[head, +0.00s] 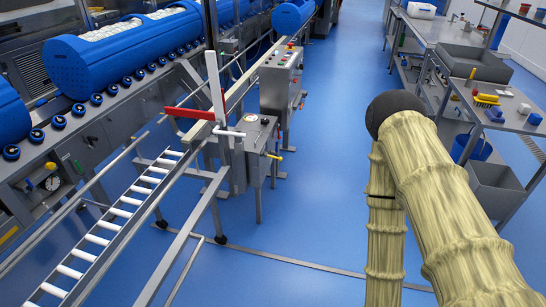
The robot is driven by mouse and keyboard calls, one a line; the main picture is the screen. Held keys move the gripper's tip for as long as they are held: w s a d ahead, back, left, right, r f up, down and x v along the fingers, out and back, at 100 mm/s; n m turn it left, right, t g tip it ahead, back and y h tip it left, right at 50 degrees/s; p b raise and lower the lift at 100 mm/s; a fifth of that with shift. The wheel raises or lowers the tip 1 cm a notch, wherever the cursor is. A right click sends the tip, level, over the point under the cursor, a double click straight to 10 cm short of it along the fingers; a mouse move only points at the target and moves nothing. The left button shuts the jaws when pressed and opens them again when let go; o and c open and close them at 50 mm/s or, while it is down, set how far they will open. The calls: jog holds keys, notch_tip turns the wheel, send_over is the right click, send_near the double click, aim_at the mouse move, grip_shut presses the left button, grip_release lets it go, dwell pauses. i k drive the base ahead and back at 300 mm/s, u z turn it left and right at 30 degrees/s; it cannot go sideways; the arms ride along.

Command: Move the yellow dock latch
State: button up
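A small yellow lever (273,156), which looks like the dock latch, sticks out to the right from the lower side of a grey box (247,150). The box stands at the end of the roller track, left of the picture's middle. The lever is small here, and its exact position is hard to tell. My arm, in a pale yellow sleeve with a dark rounded joint, fills the right foreground, apart from the lever. My gripper is out of the picture.
A red bar (190,113) and a white upright post (215,90) stand beside the grey box. A roller track (110,225) runs along the left. A grey control cabinet (280,80) stands behind. Steel benches (500,110) line the right. Blue floor (325,150) between is clear.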

aim_at(265, 155)
jog(key=z, duration=0.4)
jog(key=i, duration=1.1)
jog(key=u, duration=0.5)
